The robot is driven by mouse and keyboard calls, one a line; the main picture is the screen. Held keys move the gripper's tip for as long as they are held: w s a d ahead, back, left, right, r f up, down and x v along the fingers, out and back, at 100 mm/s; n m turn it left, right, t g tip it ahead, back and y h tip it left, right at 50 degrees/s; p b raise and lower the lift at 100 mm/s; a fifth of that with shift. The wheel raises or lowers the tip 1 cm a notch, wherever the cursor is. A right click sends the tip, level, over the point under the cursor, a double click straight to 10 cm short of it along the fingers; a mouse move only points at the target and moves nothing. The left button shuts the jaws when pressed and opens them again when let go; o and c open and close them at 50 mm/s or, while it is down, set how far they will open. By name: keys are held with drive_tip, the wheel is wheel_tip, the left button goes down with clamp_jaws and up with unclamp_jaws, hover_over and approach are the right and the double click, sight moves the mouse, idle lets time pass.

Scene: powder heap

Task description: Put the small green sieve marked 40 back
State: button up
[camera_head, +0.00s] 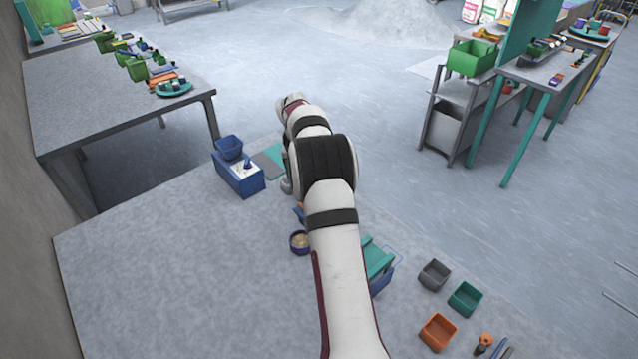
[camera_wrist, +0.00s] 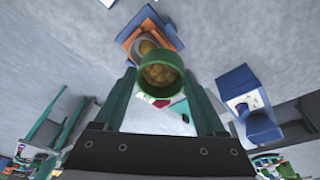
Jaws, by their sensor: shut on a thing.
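The small green sieve (camera_wrist: 161,88) shows in the wrist view as a round green ring with brownish lumps seen in or through it. No number can be read on it. My gripper (camera_wrist: 160,76) has its two green fingers on either side of the ring and is shut on the sieve. Beyond the sieve is an orange and blue stand (camera_wrist: 133,27) with a round opening, partly covered by the sieve; I cannot tell whether they touch. In the head view my arm hides the gripper and the sieve.
A blue box with a white top (camera_head: 238,175) and a blue bin (camera_head: 229,147) stand left of my arm. A purple bowl (camera_head: 293,246) of pale powder is close beside it. Grey (camera_head: 434,275), teal (camera_head: 465,299) and orange bins (camera_head: 438,333) stand at right. The left of the bench is clear.

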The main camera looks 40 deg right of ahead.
drive_tip(key=shift+w+a+f+n+y, duration=0.15)
drive_tip(key=shift+w+a+f+n, duration=0.15)
drive_tip(key=shift+a+f+n, duration=1.1)
drive_tip(key=shift+w+a+f+n+y, duration=0.1)
drive_tip(key=shift+w+a+f+n, duration=0.35)
drive_tip(key=shift+a+f, duration=1.05)
drive_tip(key=shift+w+a+f+n+y, duration=0.15)
drive_tip(key=shift+a+f+n, duration=0.8)
drive_tip(key=shift+f, duration=1.1)
drive_tip(key=shift+d+f, duration=0.1)
drive_tip(key=shift+f, duration=0.4)
drive_tip(key=o, duration=1)
wheel_tip(320, 180, up, 7)
